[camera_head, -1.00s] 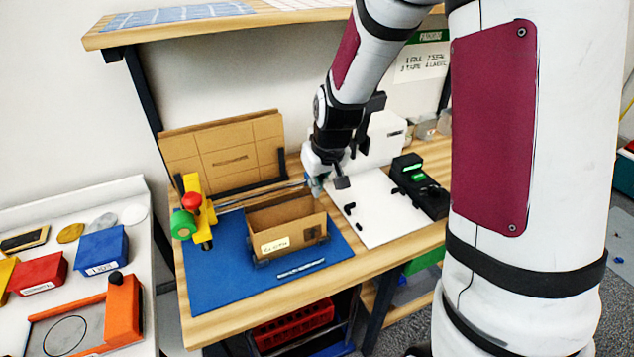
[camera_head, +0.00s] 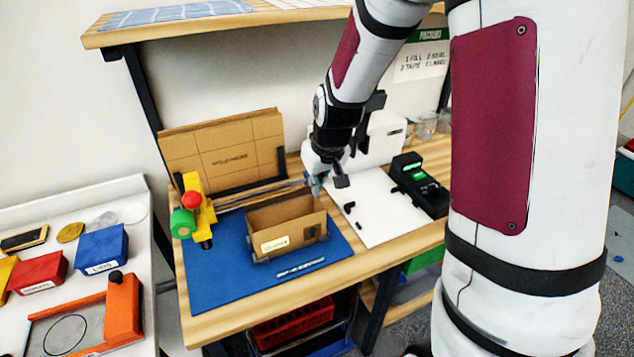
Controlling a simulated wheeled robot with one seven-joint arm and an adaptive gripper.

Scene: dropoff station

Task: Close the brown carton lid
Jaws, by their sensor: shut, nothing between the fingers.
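The brown carton (camera_head: 290,238) stands upright on the blue mat (camera_head: 215,283) on the wooden bench. Its top is open and I see into its inside. A white label is on its front wall. I cannot clearly tell where its lid flap lies; the right rear edge is partly behind my gripper. My gripper (camera_head: 316,190) is shut and empty, pointing down at the carton's back right corner. I cannot tell whether it touches the carton.
A yellow tape dispenser (camera_head: 197,208) with green and red parts stands left of the carton. Flat cardboard (camera_head: 225,150) leans in a rack behind. A white board (camera_head: 375,215) and a black device (camera_head: 418,183) are on the right. The mat's front is mostly clear.

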